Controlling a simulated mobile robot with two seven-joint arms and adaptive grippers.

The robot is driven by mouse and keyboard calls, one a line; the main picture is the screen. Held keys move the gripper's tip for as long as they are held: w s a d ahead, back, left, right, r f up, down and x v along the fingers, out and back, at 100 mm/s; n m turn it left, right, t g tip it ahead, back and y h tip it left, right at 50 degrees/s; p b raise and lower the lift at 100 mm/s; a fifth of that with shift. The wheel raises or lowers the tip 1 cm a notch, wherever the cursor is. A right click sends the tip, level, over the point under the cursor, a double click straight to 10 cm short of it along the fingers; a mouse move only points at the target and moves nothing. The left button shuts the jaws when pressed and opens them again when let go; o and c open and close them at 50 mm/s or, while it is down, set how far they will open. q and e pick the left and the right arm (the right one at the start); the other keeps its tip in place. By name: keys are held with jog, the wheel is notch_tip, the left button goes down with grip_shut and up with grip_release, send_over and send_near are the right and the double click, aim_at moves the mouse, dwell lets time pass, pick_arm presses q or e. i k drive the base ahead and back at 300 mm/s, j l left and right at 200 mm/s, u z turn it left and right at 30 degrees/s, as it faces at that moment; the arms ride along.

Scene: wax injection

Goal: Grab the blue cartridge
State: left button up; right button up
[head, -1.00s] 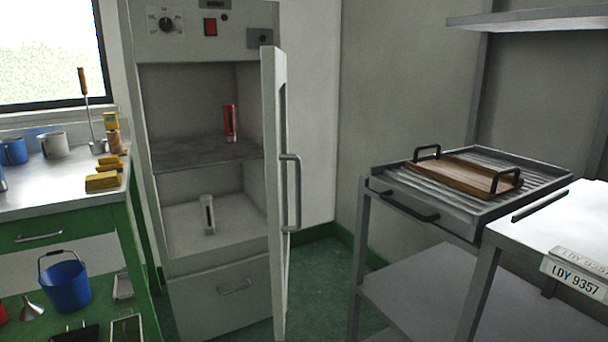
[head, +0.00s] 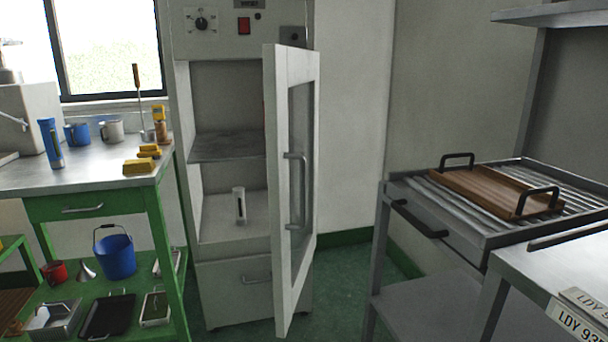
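A blue cartridge (head: 51,143), a slim upright tube with a lighter band, stands on the metal top of the green workbench (head: 90,178) at the left. It is left of the blue mug and near a grey box-shaped machine. Neither of my grippers shows in the head view, so whether they hold anything cannot be seen.
The cabinet door (head: 292,190) stands open towards me; a white cartridge (head: 240,205) is on the lower level. A blue mug (head: 77,133), a grey mug (head: 112,131) and yellow blocks (head: 140,166) share the bench. A wooden tray (head: 496,190) lies on the right cart. Green floor shows between.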

aim_at(48, 132)
jog(key=u, duration=1.3)
jog(key=i+j+z, duration=0.1)
jog(key=j, duration=0.25)
jog(key=i+j+z, duration=0.15)
jog(key=j, duration=0.2)
jog(key=i+j+z, duration=0.1)
jog(key=j, duration=0.25)
jog(key=i+j+z, duration=0.15)
jog(key=j, duration=0.2)
